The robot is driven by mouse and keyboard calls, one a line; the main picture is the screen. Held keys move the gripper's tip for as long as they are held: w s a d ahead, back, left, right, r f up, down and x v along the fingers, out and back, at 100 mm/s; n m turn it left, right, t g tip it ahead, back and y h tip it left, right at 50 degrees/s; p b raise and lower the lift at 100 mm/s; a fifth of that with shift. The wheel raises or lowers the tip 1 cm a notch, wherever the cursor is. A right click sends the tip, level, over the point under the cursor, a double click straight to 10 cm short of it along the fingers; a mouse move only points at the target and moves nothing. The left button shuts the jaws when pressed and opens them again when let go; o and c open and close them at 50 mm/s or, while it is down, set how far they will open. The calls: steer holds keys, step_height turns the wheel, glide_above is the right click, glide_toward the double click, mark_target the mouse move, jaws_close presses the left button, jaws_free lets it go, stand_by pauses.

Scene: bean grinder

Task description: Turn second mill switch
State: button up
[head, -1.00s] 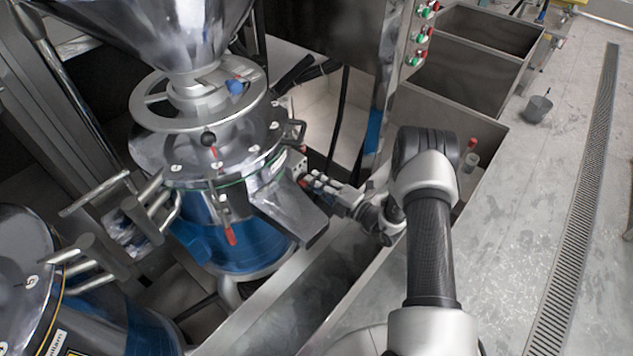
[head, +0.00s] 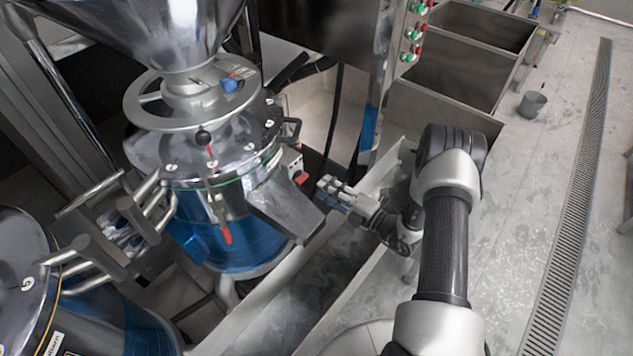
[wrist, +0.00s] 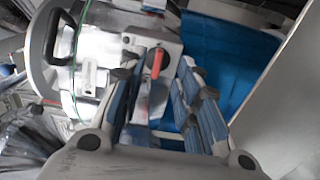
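The mill (head: 245,235) has a shiny metal top and a blue body and stands left of centre in the head view. A small light switch box (head: 292,160) is on its right side, with a red switch (head: 302,177). In the wrist view the red switch (wrist: 157,62) shows beyond and between my fingertips, its handle slightly tilted. My gripper (head: 327,187) is right of the switch in the head view, with a visible gap between them. The wrist view shows my gripper (wrist: 158,75) open, with nothing held between its fingers.
A metal chute (head: 285,208) juts out just below the switch box. Another mill (head: 25,270) is at the lower left. A panel with green and red buttons (head: 412,35) stands behind. Metal troughs (head: 465,70) and open floor lie to the right.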

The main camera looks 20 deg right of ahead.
steer(key=v, duration=0.6)
steer(key=shift+a, duration=0.1)
steer(key=s+a+r+n+g+y, duration=0.1)
steer(key=a+r+n+g+y, duration=0.3)
steer(key=a+r+n+g, duration=0.5)
steer(key=s+a+r+n+g+h, duration=0.2)
steer(key=s+a+r+n+g, duration=0.4)
steer(key=s+r+n, duration=0.7)
steer(key=s+r+n+h, duration=0.3)
steer(key=s+n+h, duration=0.35)
steer(key=n, duration=0.65)
steer(key=s+d+r+n+t+h, duration=0.5)
steer(key=s+d+n+h, duration=0.1)
steer(key=n, duration=0.6)
steer(key=shift+s+d, duration=0.25)
steer(key=shift+d, duration=0.1)
